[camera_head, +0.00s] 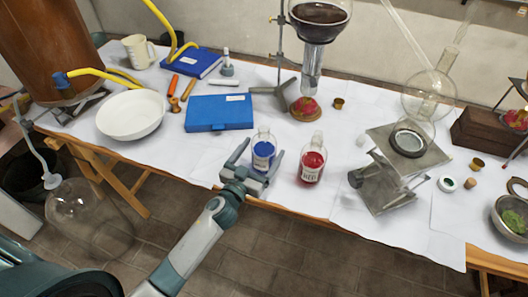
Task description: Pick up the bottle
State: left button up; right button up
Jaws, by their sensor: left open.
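A small clear bottle with blue contents (263,150) stands upright near the front edge of the white-covered table (340,190). A second bottle with red contents (312,162) stands upright just to its right. My left gripper (258,163) is open, with its two fingers on either side of the blue bottle. I cannot tell whether the fingers touch it. The gripper hides part of the blue bottle's base. My right gripper is not in view.
A blue case (219,112) lies behind the blue bottle. A white bowl (131,115) sits to the left. A metal lab jack (385,180) stands right of the red bottle, and a ring stand with a dark-filled flask (318,20) rises behind. A large glass flask (90,215) hangs below the left edge.

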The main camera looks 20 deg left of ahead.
pick_arm(q)
jog(key=shift+w+d, duration=0.15)
jog(key=shift+w, duration=0.85)
jog(key=shift+r, duration=0.1)
jog(key=c, duration=1.8)
jog(key=shift+r, duration=0.3)
jog(key=shift+r+p, duration=0.7)
jog(key=shift+r, duration=3.95)
jog(key=shift+r, duration=0.1)
